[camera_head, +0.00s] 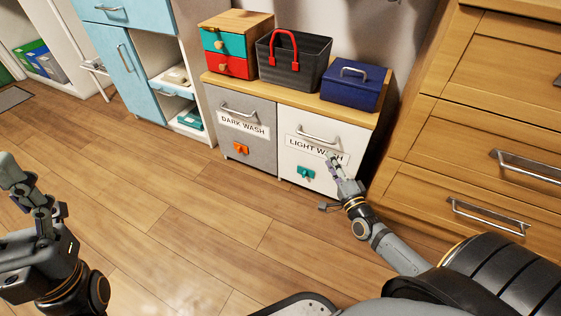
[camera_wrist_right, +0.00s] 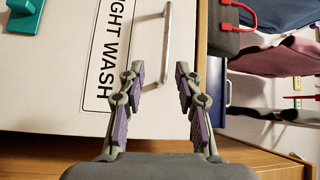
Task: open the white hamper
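The white hamper (camera_head: 318,173) is the right front of a low wooden-topped cabinet, labelled LIGHT WASH, with a silver bar handle (camera_head: 318,137) near its top and a teal latch-like piece (camera_head: 305,173) below. It looks shut. My right gripper (camera_head: 336,166) is at its right side, over the end of the label, below the handle. In the right wrist view, this gripper (camera_wrist_right: 160,72) is open and empty. The handle (camera_wrist_right: 166,45) shows beyond and between its fingertips; contact cannot be told. My left gripper (camera_head: 22,185) is at the left edge, far from the hamper.
The grey DARK WASH hamper (camera_head: 243,143) adjoins on the left. A small drawer box (camera_head: 234,45), a dark basket (camera_head: 293,62) and a blue box (camera_head: 353,86) stand on top. Wooden drawers (camera_head: 480,125) stand close on the right. The floor in front is clear.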

